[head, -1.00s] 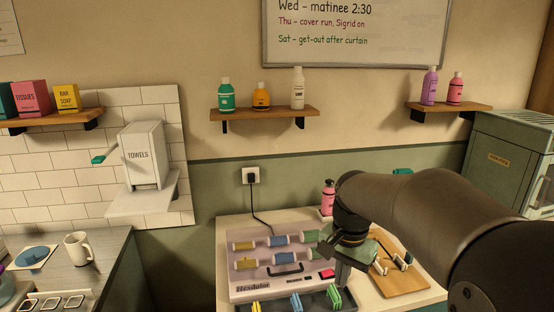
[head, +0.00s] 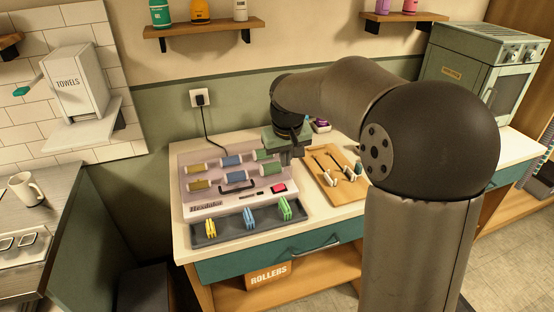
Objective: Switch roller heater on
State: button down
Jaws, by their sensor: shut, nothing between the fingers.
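The roller heater (head: 230,203) is a pale pinkish box on the counter, with two rows of coloured rollers on top and a dark handle at its front. A red-pink rocker switch (head: 278,188) sits at the right end of its front edge. I cannot tell from its look which way it is set. My gripper (head: 288,160) points down above the heater's back right corner, behind the switch and apart from it. Its fingers are shut and empty. My gripper hides part of the rollers at the right.
A dark tray (head: 210,240) with coloured clips lies in front of the heater. A wooden board (head: 350,195) with brushes lies to its right. A black cord runs up to the wall socket (head: 200,98). A small bottle (head: 321,125) stands behind my gripper.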

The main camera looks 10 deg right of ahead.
jog(key=w, duration=0.4)
jog(key=p, duration=0.2)
send_near(283, 184)
jog(key=x, duration=0.6)
jog(key=shift+f, duration=0.3)
